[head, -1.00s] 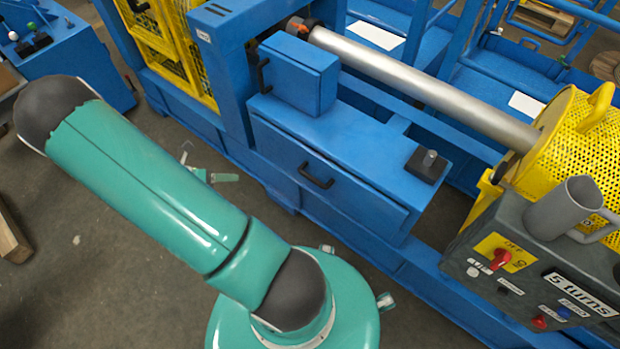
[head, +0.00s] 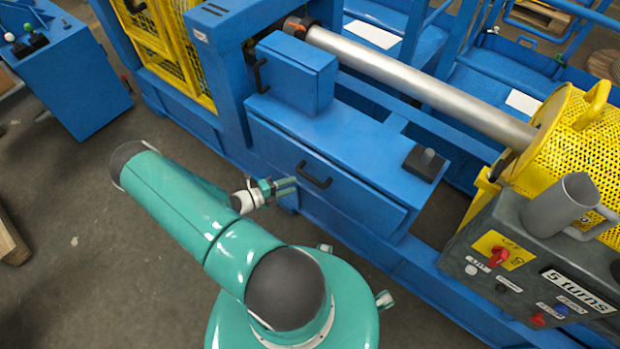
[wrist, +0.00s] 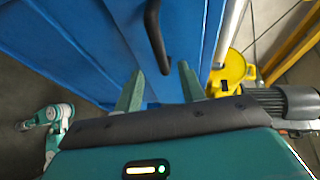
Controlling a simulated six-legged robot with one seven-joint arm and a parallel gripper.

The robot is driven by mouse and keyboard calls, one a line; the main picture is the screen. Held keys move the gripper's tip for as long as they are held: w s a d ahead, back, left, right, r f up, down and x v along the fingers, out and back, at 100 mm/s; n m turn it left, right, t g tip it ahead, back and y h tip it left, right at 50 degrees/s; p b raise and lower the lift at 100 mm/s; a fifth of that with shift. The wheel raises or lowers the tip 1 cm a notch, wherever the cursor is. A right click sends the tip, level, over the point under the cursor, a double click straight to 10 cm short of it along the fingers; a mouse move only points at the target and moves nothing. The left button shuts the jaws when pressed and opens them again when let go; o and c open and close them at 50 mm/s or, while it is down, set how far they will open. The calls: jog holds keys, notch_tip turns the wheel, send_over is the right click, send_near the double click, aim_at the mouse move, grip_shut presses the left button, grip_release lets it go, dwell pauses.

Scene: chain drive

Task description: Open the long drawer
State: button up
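The long drawer (head: 340,198) is the wide blue front below the bench top, with a black bar handle (head: 315,175). The drawer looks shut. My gripper (head: 290,186) is just left of the handle in the head view, apart from it. In the wrist view the two green fingers of my gripper (wrist: 160,85) are spread with nothing between them. The black handle (wrist: 157,35) is ahead of the fingertips, near the top of that view. The blue drawer front (wrist: 105,45) fills the area behind it.
A smaller blue box (head: 300,75) with its own black handle sits on the bench above. A grey control box (head: 530,265) with a grey mug (head: 568,207) and yellow mesh guard (head: 570,145) stand at the right.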

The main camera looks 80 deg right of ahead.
aim_at(309, 177)
jog(key=x, duration=0.8)
jog(key=shift+s+d+f, duration=0.15)
jog(key=shift+s+d, duration=0.1)
grip_shut()
